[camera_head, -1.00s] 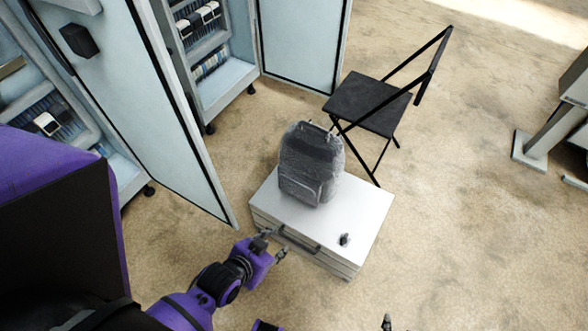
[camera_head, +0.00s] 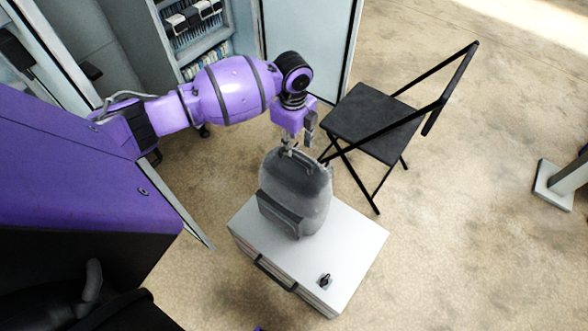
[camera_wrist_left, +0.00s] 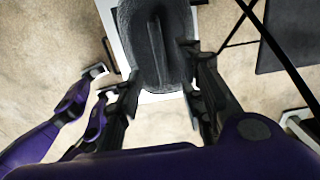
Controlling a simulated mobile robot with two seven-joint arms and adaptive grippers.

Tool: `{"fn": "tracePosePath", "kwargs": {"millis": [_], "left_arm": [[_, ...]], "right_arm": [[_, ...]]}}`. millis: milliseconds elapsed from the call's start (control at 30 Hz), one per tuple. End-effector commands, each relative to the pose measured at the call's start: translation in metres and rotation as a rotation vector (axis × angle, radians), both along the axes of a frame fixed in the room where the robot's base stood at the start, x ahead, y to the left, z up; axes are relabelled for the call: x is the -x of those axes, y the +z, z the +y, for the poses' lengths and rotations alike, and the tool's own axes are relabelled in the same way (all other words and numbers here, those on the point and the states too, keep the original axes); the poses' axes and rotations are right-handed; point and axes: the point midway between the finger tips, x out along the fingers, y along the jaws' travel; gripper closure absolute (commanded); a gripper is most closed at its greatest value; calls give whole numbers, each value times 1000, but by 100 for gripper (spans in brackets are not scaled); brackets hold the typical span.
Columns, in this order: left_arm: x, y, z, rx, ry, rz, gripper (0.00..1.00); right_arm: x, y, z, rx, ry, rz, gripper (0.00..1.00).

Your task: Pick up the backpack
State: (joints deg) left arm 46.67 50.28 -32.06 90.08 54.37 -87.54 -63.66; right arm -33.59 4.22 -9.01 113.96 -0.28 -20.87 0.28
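The grey backpack (camera_head: 305,205) stands upright on a white drawer cabinet (camera_head: 350,250), its front pocket facing the lower left. My left arm reaches across from the left, and my left gripper (camera_head: 297,140) points down at the top of the backpack. In the left wrist view, the gripper (camera_wrist_left: 165,95) is open, its two dark fingers spread apart. The backpack (camera_wrist_left: 155,45) shows between and beyond the fingers, with a dark strap or handle along its middle. I cannot tell whether a fingertip touches it.
A black folding chair (camera_head: 370,123) stands close behind and right of the backpack. An open tall cabinet (camera_head: 305,45) stands behind my left arm. A small black object (camera_head: 325,281) lies on the drawer cabinet.

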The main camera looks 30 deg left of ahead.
Motion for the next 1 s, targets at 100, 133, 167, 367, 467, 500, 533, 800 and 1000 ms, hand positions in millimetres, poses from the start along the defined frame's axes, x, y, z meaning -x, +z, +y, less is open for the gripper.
{"fn": "tracePosePath", "kwargs": {"millis": [100, 133, 167, 367, 467, 500, 533, 800, 1000], "left_arm": [[4, -10, 2, -4, -19, 24, 64], [4, -13, 2, -4, -19, 24, 64], [4, -17, 1, -4, -19, 23, 64], [3, -41, -1, -3, -18, 22, 64], [2, -57, -3, -3, -17, 21, 64], [2, -63, -3, -3, -16, 21, 64], [1, -67, -2, -3, -16, 20, 64], [1, -76, -2, -4, -17, 17, 64], [1, -76, -2, -4, -17, 17, 80]], "right_arm": [[-2, 1, -1, 3, 2, -5, 60], [-3, 2, -1, 2, 3, -8, 60], [-5, 3, -1, 3, 4, -11, 60], [-15, 6, 0, 2, 9, -28, 60], [-16, 6, 1, 2, 10, -29, 60], [-15, 4, 1, 2, 10, -27, 60], [-15, 4, 1, 2, 10, -26, 60], [-11, 0, 0, 2, 10, -16, 60], [-7, -1, 0, 3, 8, -8, 60]]}}
